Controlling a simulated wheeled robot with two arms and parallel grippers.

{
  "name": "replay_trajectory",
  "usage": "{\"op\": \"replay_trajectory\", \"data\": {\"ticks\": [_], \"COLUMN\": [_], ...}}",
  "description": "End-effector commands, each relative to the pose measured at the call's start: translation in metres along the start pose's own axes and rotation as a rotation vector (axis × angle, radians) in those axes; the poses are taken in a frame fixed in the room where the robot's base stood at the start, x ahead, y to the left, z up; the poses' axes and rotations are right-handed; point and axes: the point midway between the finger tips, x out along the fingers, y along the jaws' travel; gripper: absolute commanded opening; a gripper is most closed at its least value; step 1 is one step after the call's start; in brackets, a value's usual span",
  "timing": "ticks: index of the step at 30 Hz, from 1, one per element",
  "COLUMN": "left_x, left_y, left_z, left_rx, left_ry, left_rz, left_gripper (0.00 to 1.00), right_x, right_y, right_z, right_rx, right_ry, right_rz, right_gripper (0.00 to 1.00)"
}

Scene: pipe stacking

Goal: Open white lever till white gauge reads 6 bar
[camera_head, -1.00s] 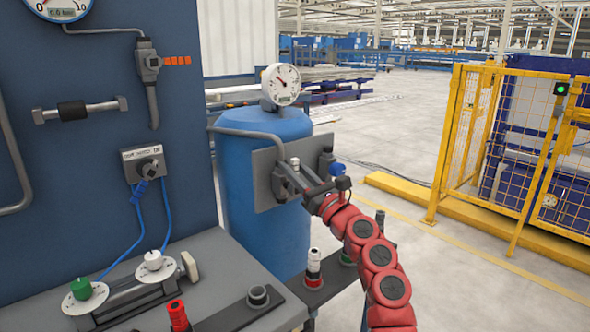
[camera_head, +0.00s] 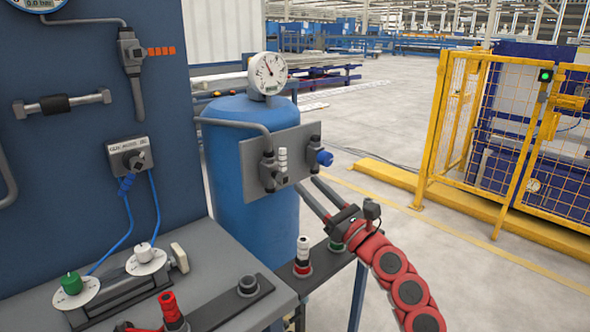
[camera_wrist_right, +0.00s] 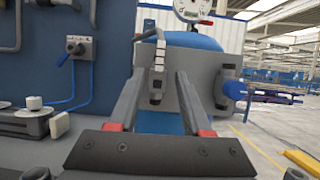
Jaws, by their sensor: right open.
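The white lever (camera_head: 283,160) stands upright on a valve on the grey plate fixed to the blue tank (camera_head: 240,190). It also shows in the right wrist view (camera_wrist_right: 158,56), framed between my fingertips. The white gauge (camera_head: 268,73) sits on top of the tank. Its needle points up and to the left; the numbers are too small to read. It is partly cut off in the right wrist view (camera_wrist_right: 192,8). My right gripper (camera_head: 307,182) is open and empty, in front of the plate, below and right of the lever, apart from it. My left gripper is not in view.
A blue valve knob (camera_head: 324,157) is on the plate's right side. A bench (camera_head: 215,250) with dials and a red fitting (camera_head: 170,308) stands at the front left. White-and-red fittings (camera_head: 303,255) stand below the tank.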

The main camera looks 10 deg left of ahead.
Motion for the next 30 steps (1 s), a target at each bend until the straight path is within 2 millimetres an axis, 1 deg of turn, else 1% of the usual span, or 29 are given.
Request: {"op": "replay_trajectory", "data": {"ticks": [1,3,6,9,13,23,26,29,30], "left_x": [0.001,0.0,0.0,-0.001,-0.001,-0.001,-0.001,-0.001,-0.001], "left_y": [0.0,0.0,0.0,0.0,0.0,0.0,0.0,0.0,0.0], "left_z": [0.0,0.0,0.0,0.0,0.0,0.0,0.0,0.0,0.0], "left_rx": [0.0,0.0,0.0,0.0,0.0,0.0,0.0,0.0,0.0], "left_ry": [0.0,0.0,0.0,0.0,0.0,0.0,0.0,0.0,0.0], "left_rz": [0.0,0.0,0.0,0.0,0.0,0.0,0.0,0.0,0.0], "left_gripper": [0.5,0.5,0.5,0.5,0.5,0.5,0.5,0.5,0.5], "right_x": [-0.012,-0.029,-0.046,-0.058,-0.065,-0.067,-0.074,-0.098,-0.114], "right_y": [0.001,0.0,-0.001,0.0,0.0,0.001,0.009,0.033,0.049], "right_z": [-0.001,-0.002,0.0,0.0,-0.001,-0.002,-0.019,-0.059,-0.076], "right_rx": [-0.002,-0.003,-0.002,-0.001,0.001,0.009,0.104,0.369,0.531], "right_ry": [0.003,0.003,0.0,0.0,0.0,0.001,0.02,0.059,0.07], "right_rz": [0.001,-0.002,-0.002,-0.002,-0.002,0.002,0.031,0.102,0.146], "right_gripper": [0.49,0.49,0.49,0.49,0.49,0.49,0.49,0.49,0.49]}}
